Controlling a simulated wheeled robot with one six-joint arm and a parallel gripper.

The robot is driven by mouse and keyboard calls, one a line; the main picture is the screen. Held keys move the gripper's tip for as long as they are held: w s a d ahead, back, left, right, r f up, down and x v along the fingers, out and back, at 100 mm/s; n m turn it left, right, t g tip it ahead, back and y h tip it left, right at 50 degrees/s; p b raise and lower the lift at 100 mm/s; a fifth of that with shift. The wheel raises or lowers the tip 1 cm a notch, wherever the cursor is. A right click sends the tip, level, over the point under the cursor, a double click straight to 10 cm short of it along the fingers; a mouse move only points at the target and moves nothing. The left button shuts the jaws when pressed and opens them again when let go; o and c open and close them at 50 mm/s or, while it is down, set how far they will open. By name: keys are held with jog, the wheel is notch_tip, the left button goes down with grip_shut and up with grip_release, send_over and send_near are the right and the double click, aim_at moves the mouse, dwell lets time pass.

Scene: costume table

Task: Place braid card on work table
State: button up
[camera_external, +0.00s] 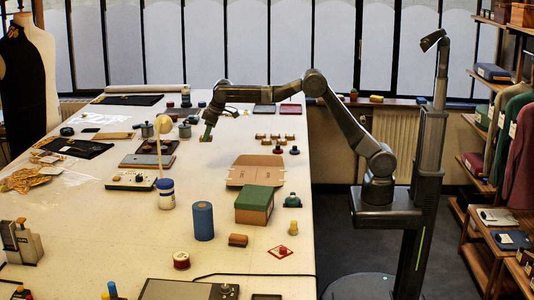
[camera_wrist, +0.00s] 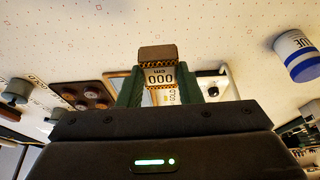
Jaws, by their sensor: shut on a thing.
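The braid card (camera_wrist: 160,75) shows in the wrist view as a small card with white labels reading "000" and "GOLD" and a brown end. My gripper (camera_wrist: 158,90) is shut on it, with a green finger on each side. In the external view my gripper (camera_external: 208,132) points down over the far middle part of the white work table (camera_external: 130,228). The card is too small there to make out clearly, and I cannot tell whether it touches the table.
A blue-labelled white tub (camera_external: 166,194), a cardboard piece (camera_external: 255,171) and a green box (camera_external: 254,204) stand nearer. Several small blocks (camera_external: 275,137) lie to the right. Bare table shows between them.

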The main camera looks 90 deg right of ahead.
jog(key=s+d+m+h, duration=0.1)
jog(key=s+d+m, duration=0.1)
jog(key=d, duration=0.8)
jog(key=s+d+m+h, duration=0.1)
jog(key=s+d+m, duration=0.15)
jog(key=d, duration=0.65)
jog(key=m+g+h+p, duration=0.1)
jog(key=m+p, duration=0.1)
jog(key=m, duration=0.3)
send_over(251, 143)
jog(key=f, duration=0.7)
jog(key=a+f, duration=0.1)
jog(key=f, duration=0.2)
jog(key=shift+s+f, duration=0.35)
jog(key=shift+s, duration=0.05)
jog(key=shift+f+p, duration=0.45)
jog(key=shift+f, duration=1.65)
jog(key=shift+f, duration=0.25)
jog(key=o, duration=0.9)
jog(key=shift+r, duration=0.1)
jog(key=shift+o, duration=0.2)
jog(key=shift+r, duration=0.1)
